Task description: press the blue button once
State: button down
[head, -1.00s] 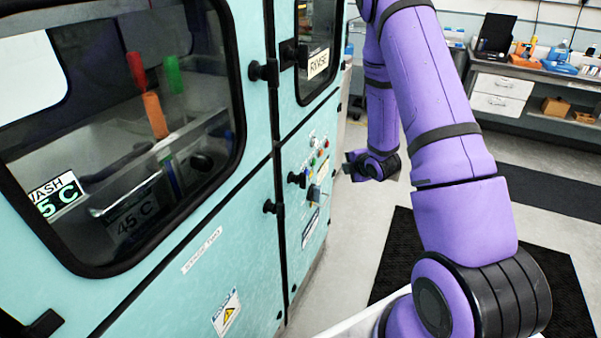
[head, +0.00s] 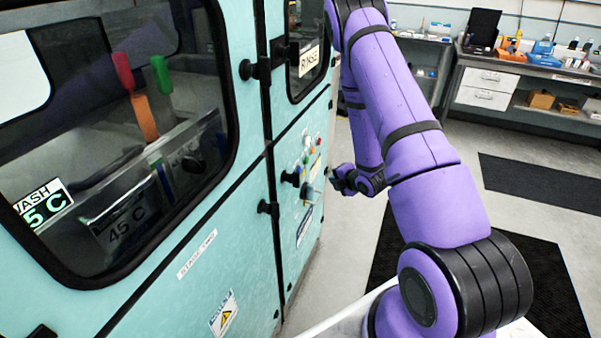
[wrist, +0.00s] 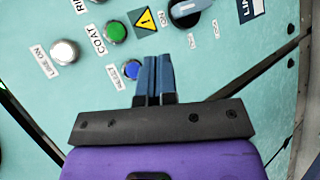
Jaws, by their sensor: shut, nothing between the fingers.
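The blue button (wrist: 131,70) is on the teal panel in the wrist view, beside a small label (wrist: 113,77). My gripper (wrist: 153,60) is shut and empty, with its fingertips just right of the blue button in the picture. A gap between the fingertips and the panel cannot be judged from this view.
Close by on the panel are a green button (wrist: 115,31), a white button (wrist: 64,51), a warning sign (wrist: 144,21) and a dark rotary knob (wrist: 184,12). The head view shows the teal cabinet (head: 200,255) with windows, and a bench (head: 520,68) at the back right.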

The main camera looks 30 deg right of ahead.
jog(key=w+a, duration=0.5)
jog(key=w, duration=0.1)
jog(key=shift+w, duration=0.2)
jog(key=shift+a, duration=0.1)
dwell(2.0)
jog(key=shift+w+a, duration=0.2)
jog(key=shift+w, duration=0.15)
jog(key=shift+w+a, duration=0.25)
jog(key=shift+w, duration=0.1)
dwell(0.8)
jog(key=shift+s, duration=0.15)
jog(key=shift+s+d, duration=0.5)
jog(key=shift+s, duration=0.05)
dwell(0.4)
jog(key=shift+s+d, duration=0.75)
jog(key=shift+s, duration=0.25)
jog(key=shift+s+d, duration=0.75)
jog(key=shift+s, duration=0.2)
jog(key=shift+r, duration=0.1)
